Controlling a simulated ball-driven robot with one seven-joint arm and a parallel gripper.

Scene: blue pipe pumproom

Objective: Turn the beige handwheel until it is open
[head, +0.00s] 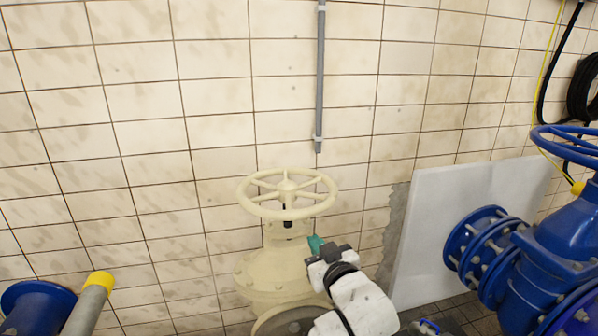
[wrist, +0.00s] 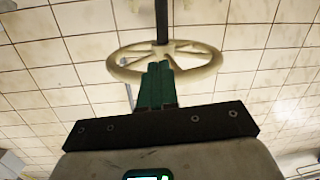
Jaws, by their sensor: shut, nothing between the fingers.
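The beige handwheel (head: 287,193) is a spoked ring lying flat on top of a beige valve body (head: 272,268) in front of the tiled wall. In the wrist view the handwheel (wrist: 165,62) is seen from below, with its dark stem at the hub. My gripper (head: 316,243) is below and to the right of the wheel in the head view. Its green fingers (wrist: 156,85) are together and empty, with their tips overlapping the near rim in the wrist view. I cannot tell whether they touch the rim.
A blue valve with a blue handwheel (head: 570,142) and flanged pipe (head: 490,245) stands at the right. A white panel (head: 450,225) leans on the wall behind it. A blue pipe end (head: 35,305) and a yellow-capped grey pipe (head: 90,300) are at the lower left.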

